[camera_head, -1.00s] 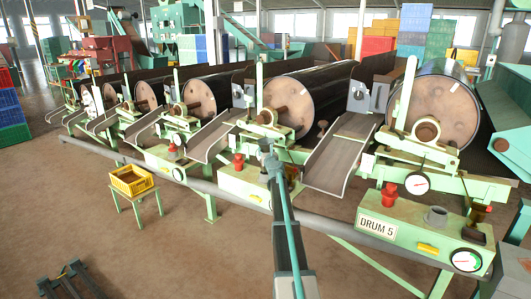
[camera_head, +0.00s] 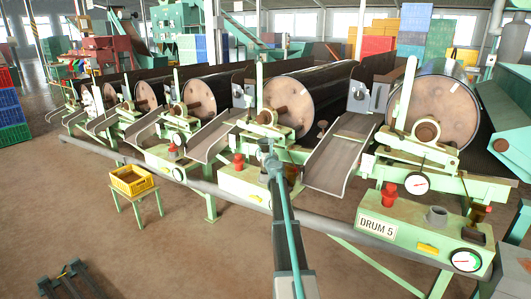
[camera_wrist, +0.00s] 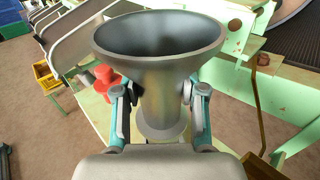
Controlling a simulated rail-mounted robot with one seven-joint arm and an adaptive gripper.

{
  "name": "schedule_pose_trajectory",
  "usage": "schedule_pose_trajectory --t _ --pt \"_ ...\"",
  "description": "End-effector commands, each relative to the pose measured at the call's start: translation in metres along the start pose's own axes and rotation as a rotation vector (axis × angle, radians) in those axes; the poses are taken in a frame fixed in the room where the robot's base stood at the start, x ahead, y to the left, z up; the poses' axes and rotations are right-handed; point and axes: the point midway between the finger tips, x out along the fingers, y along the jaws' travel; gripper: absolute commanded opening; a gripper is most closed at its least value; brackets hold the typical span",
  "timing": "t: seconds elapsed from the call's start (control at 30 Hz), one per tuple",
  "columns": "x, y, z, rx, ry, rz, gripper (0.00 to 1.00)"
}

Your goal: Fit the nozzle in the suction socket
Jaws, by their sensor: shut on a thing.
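A grey nozzle with a wide flared mouth (camera_wrist: 160,45) fills the middle of the wrist view, mouth up and towards the camera. My gripper (camera_wrist: 160,100) is shut on its narrower neck, one teal-linked finger on each side. In the head view my gripper (camera_head: 272,165) is over the green box (camera_head: 245,185) left of the one labelled DRUM 5. The suction socket under the nozzle is hidden by the nozzle and my arm. I cannot tell whether the nozzle's lower end touches it.
A red fitting (camera_head: 238,162) stands left of my gripper and a brown cup (camera_head: 290,174) close on its right. The drum (camera_head: 292,105) and a sloping chute (camera_head: 338,155) are behind. A yellow crate (camera_head: 132,181) sits on a stand at left.

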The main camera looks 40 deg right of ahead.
Motion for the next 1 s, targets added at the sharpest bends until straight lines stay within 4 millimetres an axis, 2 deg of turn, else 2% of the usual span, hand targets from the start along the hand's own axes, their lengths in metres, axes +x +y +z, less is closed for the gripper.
schedule_pose_trajectory --t 0.57,1.0 --pt "0.0001 0.0 0.0002 0.001 0.0 0.0 0.01" --pt "0.0003 0.0 -0.0084 0.001 0.0 0.0 0.01"
